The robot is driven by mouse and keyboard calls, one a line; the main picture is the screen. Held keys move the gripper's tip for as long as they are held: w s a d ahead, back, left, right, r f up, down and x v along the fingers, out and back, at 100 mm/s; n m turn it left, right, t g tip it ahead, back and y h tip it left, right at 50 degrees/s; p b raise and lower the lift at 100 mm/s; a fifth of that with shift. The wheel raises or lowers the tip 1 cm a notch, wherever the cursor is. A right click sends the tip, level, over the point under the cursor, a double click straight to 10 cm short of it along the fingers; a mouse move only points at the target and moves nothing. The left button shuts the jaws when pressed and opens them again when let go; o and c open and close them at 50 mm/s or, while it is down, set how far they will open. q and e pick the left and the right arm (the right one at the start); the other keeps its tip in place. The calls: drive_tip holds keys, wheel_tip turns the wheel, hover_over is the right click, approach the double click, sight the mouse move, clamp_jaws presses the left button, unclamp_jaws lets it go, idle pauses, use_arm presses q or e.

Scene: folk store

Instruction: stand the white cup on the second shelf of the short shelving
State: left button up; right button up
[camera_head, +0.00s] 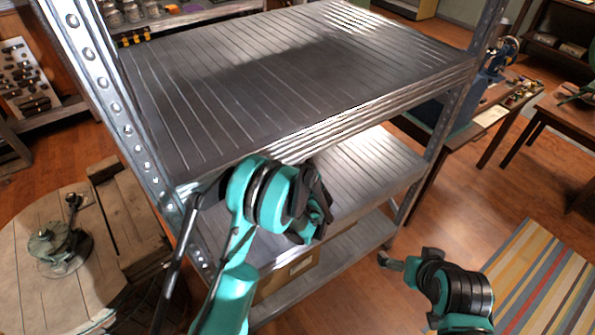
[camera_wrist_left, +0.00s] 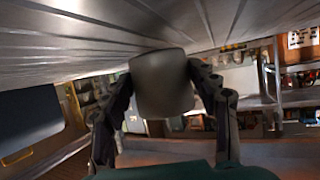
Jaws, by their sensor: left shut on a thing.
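The white cup (camera_wrist_left: 163,84) looks grey in shade in the left wrist view, between the two fingers of my left gripper (camera_wrist_left: 160,92). The gripper is shut on it. In the head view my left gripper (camera_head: 317,205) is at the front of the metal shelving, below the top shelf (camera_head: 230,90) and over the front of the second shelf (camera_head: 375,165). The cup is hidden there behind the gripper. A ribbed metal shelf surface (camera_wrist_left: 60,45) is close above the cup in the wrist view. My right gripper (camera_head: 395,263) is low at the right, apart from the shelving; its fingers are unclear.
A lower shelf (camera_head: 345,258) bears a cardboard box (camera_head: 290,277). Metal uprights, such as the left one (camera_head: 115,105), bound the shelving. A round wooden table (camera_head: 25,265) stands left. A striped rug (camera_head: 545,280) lies right. The visible second shelf right of my gripper is bare.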

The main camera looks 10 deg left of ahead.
use_arm(q)
drive_tip(key=shift+f, duration=0.95)
drive_tip(key=shift+r, duration=0.1)
use_arm(e)
drive_tip(key=shift+f, duration=0.45)
use_arm(q)
drive_tip(key=o, duration=1.3)
